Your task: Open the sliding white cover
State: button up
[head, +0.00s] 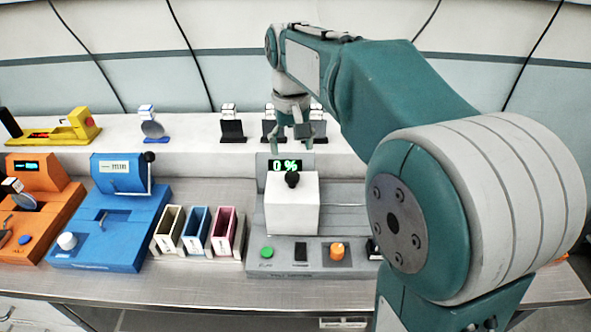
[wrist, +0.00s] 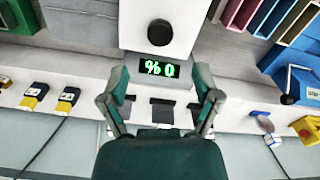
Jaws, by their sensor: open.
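The white cover (head: 292,208) is a box-like block with a black knob (head: 292,180) on top. My gripper (head: 292,150) is above and behind the cover, pointing down, apart from the knob. In the wrist view my gripper (wrist: 160,98) has its two fingers spread with nothing between them.
The grey module has a green button (head: 267,253) and an orange knob (head: 337,250) in front. Pink, blue and cream bins (head: 222,232) stand to its left, then a blue module (head: 105,240) and an orange module (head: 35,225). Small dark-based items line the back shelf (head: 190,150).

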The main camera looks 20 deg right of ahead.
aim_at(293, 175)
notch_tip(293, 175, down, 8)
jog(key=shift+r, duration=0.2)
jog(key=shift+a, duration=0.1)
jog(key=c, duration=0.8)
grip_shut()
